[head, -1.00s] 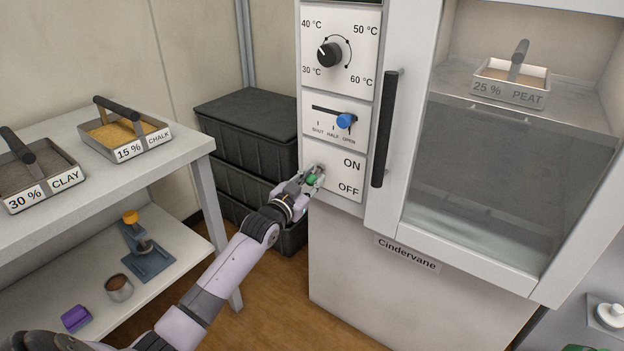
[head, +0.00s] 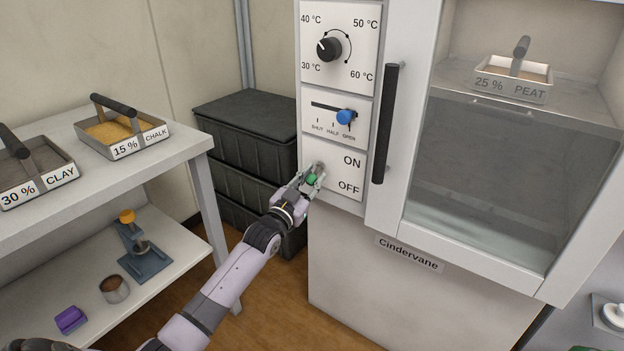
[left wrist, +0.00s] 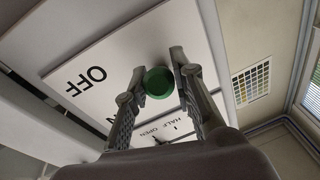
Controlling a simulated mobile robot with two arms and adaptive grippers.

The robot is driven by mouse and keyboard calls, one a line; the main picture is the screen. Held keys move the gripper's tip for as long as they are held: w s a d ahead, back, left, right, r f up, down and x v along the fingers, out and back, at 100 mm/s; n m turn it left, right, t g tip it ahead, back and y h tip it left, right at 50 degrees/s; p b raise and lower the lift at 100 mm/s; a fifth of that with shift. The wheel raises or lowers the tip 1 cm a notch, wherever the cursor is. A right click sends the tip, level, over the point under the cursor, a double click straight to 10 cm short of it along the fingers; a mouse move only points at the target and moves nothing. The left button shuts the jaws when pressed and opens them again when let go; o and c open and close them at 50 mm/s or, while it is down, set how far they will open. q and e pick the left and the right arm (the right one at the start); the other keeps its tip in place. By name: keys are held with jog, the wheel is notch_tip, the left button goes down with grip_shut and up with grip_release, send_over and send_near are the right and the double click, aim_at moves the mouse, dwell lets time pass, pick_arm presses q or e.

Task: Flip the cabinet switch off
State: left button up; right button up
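The cabinet switch is a green knob (head: 313,179) on the lower panel (head: 345,174), left of the printed ON and OFF. I cannot tell which word it points to. My left gripper (head: 311,180) is at the knob. In the left wrist view, its two fingers (left wrist: 158,78) stand apart on either side of the green knob (left wrist: 159,83), open around it; whether either finger touches is unclear. OFF (left wrist: 86,81) reads upside down there, and ON is partly hidden by a finger. My right gripper is not in view.
Above the switch are a blue slider (head: 346,116) near OPEN and a black temperature dial (head: 328,49). The cabinet's door handle (head: 385,124) juts out to the right. Black crates (head: 246,140) and a shelf table (head: 185,150) with trays stand on the left.

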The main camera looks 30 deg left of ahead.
pick_arm(q)
jog(key=o, duration=0.4)
jog(key=shift+c, duration=0.2)
jog(key=shift+s, duration=0.1)
jog(key=s+f, duration=0.2)
jog(key=s, duration=0.9)
jog(key=shift+s, duration=0.3)
jog(key=shift+d, duration=0.1)
